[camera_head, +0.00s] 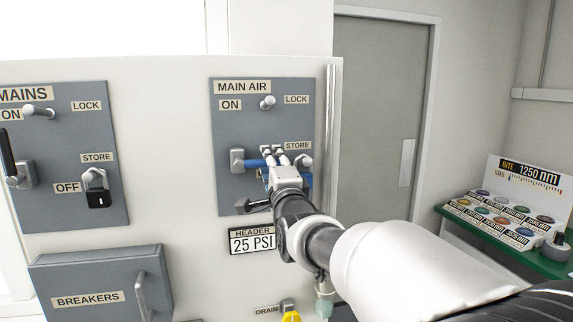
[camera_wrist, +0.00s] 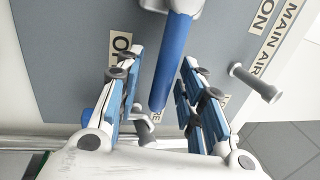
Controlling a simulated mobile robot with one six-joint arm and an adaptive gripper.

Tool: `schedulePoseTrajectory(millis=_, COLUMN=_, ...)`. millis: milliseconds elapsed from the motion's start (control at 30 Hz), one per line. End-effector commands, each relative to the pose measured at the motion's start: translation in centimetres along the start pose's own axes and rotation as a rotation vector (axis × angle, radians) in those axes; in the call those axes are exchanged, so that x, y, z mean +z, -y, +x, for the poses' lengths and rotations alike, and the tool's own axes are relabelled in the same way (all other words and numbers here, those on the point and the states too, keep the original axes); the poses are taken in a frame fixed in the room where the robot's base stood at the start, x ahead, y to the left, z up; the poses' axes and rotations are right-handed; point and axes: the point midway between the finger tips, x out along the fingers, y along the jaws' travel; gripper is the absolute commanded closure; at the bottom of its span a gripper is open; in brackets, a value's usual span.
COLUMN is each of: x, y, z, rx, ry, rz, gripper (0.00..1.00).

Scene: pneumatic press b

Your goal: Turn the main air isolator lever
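The main air isolator lever (camera_head: 253,162) is a blue bar on a grey pivot on the MAIN AIR panel (camera_head: 228,125). It extends from the pivot toward the right in the head view. In the wrist view the blue lever (camera_wrist: 173,60) runs down from the top, between my fingers. My gripper (camera_head: 272,154) is at the lever, partly hiding it. In the wrist view my gripper (camera_wrist: 163,62) is open, with one blue-padded finger on each side of the lever and visible gaps. The OFF label (camera_wrist: 121,45) shows beside the left finger.
A metal peg (camera_head: 266,102) sticks out above the lever, between ON and LOCK; the peg (camera_wrist: 255,82) is right of my fingers in the wrist view. The MAINS panel (camera_head: 60,200) with a padlock (camera_head: 98,198) is left.

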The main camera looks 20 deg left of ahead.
Motion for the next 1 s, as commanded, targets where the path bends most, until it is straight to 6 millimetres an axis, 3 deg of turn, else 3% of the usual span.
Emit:
schedulePoseTrajectory(millis=267, x=0.0, y=0.1, z=-1.3, rx=-0.001, ry=0.0, rz=0.0, gripper=0.65)
schedulePoseTrajectory(millis=700, x=0.0, y=0.1, z=-9.9, rx=-0.001, ry=0.0, rz=0.0, gripper=0.65)
schedulePoseTrajectory(millis=1000, x=0.0, y=0.0, z=-12.1, rx=0.0, ry=0.0, rz=0.0, gripper=0.65)
